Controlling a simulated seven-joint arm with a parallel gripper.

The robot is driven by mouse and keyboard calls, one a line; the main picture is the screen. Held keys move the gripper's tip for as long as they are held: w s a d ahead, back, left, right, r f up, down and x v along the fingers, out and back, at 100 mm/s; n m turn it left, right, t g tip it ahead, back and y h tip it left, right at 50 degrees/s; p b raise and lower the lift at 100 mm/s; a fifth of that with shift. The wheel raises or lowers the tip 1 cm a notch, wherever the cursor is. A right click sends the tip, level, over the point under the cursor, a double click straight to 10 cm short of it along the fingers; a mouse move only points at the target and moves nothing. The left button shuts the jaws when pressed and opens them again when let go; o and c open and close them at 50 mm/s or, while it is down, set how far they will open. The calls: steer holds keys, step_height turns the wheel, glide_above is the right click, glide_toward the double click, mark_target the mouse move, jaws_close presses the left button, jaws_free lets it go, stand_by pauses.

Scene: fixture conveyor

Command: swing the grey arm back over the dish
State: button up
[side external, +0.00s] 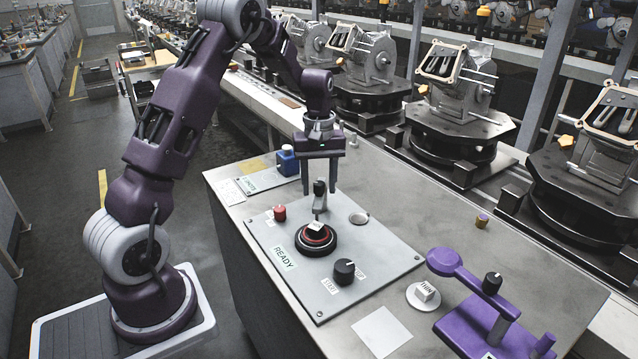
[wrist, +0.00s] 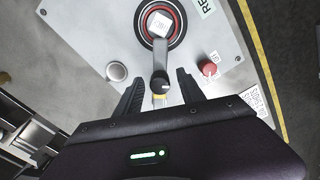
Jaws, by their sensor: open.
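The grey arm (side external: 320,202), topped with a black knob (side external: 319,187), stands behind the dish on the grey panel. The dish (side external: 331,246) is round and black with a red ring, and a white block (side external: 315,226) sits in it. In the wrist view the knob (wrist: 160,82) lies between my fingertips, and the arm (wrist: 159,58) runs up to the near edge of the dish (wrist: 177,34). The block (wrist: 160,23) shows uncovered. My gripper (side external: 319,188) points down, open, with its fingers on either side of the knob. I cannot tell whether they touch it.
A purple fixture (side external: 470,325) and a white dish (side external: 411,298) with a block stand right. A blue box (side external: 288,163) is behind left.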

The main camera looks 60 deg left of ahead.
steer(key=shift+c, duration=0.5)
jaws_close()
stand_by(0.8)
